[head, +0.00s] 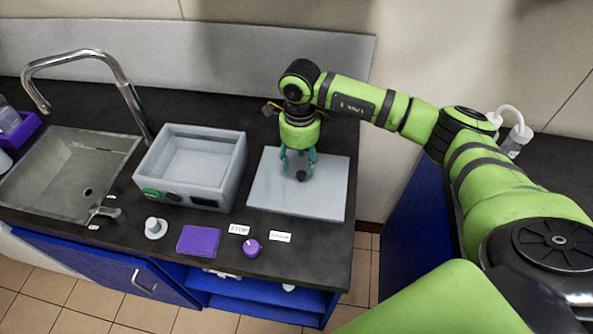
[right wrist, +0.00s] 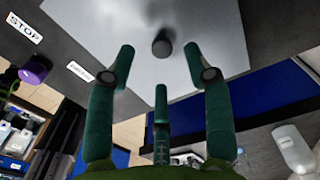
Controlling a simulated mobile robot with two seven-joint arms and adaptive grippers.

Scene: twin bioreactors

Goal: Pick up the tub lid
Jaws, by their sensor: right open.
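The tub lid (head: 272,196) is a flat, light grey rectangular plate with a small dark round knob (head: 301,175). It lies on the dark counter to the right of the grey tub (head: 240,158). My right gripper (head: 298,162) points down over the lid, with its teal fingers around or just above the knob. In the right wrist view, the open right gripper (right wrist: 160,65) has its fingers spread, with the knob (right wrist: 162,44) beyond the tips and nothing held. Whether any finger touches the lid cannot be told. My left gripper is not in view.
A sink (head: 65,172) with a tall faucet (head: 118,75) is at the left. Along the counter front are a grey round piece (head: 155,228), a purple square (head: 199,241), a purple knob (head: 251,248) and labels. A wall panel (head: 220,55) stands behind.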

